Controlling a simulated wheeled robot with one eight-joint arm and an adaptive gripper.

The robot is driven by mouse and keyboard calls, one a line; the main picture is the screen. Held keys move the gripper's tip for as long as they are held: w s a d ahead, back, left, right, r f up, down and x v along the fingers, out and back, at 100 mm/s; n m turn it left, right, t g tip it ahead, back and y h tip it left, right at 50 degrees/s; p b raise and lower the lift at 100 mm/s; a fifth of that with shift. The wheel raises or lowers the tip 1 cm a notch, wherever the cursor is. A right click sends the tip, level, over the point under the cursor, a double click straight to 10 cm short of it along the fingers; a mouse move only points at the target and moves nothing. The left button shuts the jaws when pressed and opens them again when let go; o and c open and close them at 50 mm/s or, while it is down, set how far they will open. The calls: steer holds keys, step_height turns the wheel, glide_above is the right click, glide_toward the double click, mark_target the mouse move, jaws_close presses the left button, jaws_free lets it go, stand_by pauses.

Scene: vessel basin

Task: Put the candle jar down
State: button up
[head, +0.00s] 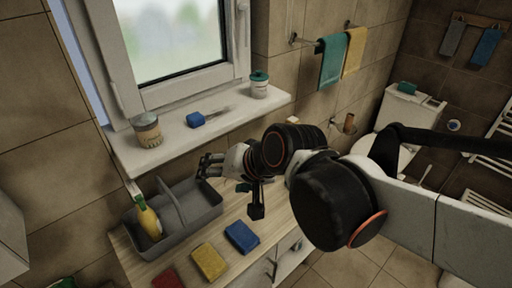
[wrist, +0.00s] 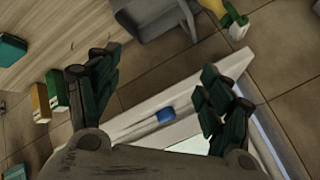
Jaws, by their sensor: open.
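The candle jar (head: 147,130), which I take to be the squat beige jar with a brownish band and grey-green top, stands upright on the left end of the windowsill (head: 185,139). My gripper (head: 209,166) is open, with nothing seen between its fingers. It is in front of the sill, to the right of the jar and lower in the picture, apart from it. In the wrist view the open fingers (wrist: 160,95) spread on either side of the sill's blue block. I cannot make out the jar there; the right finger covers part of the sill.
A blue block (head: 195,120) and a white jar with a green lid (head: 260,84) stand on the sill. Below is a grey caddy (head: 205,211) with a yellow spray bottle (head: 149,222). Red, yellow and blue sponges (head: 241,237) lie along the counter's front.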

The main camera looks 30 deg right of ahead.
steer(key=s+d+n+g+h, duration=0.1)
steer(key=s+d+n+h, duration=0.2)
steer(key=s+d+n, duration=0.2)
steer(key=shift+s+d+f, duration=0.3)
steer(key=shift+s+d, duration=0.15)
steer(key=shift+d, duration=0.4)
